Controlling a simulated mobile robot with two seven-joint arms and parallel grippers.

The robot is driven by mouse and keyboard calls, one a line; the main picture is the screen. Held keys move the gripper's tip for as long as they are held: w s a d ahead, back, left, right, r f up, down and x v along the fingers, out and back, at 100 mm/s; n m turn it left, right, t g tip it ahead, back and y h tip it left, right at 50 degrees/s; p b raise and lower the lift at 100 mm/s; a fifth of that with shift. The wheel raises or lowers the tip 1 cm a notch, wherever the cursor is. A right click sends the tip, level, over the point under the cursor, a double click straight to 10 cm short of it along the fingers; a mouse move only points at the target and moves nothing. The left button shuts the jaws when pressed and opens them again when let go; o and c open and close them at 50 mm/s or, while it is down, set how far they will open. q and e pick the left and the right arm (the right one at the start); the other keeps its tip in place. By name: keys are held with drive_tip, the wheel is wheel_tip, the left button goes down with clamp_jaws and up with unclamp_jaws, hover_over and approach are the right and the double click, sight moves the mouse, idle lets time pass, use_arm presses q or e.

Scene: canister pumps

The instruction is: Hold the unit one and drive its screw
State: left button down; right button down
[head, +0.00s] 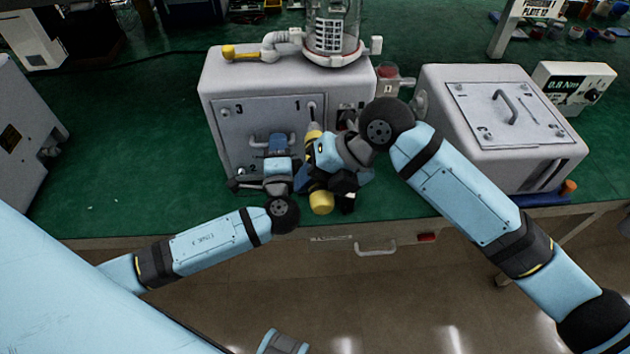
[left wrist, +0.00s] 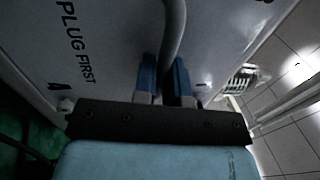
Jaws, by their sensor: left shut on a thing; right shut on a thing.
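The light grey pump unit (head: 295,84) stands mid-table with a glass canister on top. Its front panel (head: 231,126) has numbered corners; 1, 2 and 3 are readable. My left gripper (head: 278,142) is at the panel's handle; in the left wrist view its blue fingers (left wrist: 166,78) are closed around the grey handle bar (left wrist: 173,35). My right gripper (head: 325,152) is shut on a yellow and black screwdriver (head: 321,202), whose shaft points up at the screw (head: 312,106) by number 1. Whether the tip is seated in the screw cannot be told. My right arm hides the unit's lower right front.
A second grey unit (head: 555,160) with a handled lid stands at the right, with a 0.8 Nm dial box (head: 573,84) behind it. The green table (head: 95,165) is largely clear at left.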

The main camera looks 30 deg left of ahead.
sight(330, 200)
idle(0.6)
drive_tip(key=shift+s+d, duration=0.4)
drive_tip(key=shift+s, duration=0.3)
drive_tip(key=shift+s+d, duration=0.45)
drive_tip(key=shift+s, duration=0.25)
drive_tip(key=shift+s+d, duration=0.4)
drive_tip(key=shift+s, duration=0.3)
use_arm(q)
drive_tip(key=c, duration=1.1)
unclamp_jaws()
drive_tip(key=shift+s+d, duration=0.1)
drive_tip(key=v, duration=1.1)
drive_tip(key=shift+s+d, duration=0.2)
drive_tip(key=shift+s, duration=0.1)
drive_tip(key=shift+f, duration=0.15)
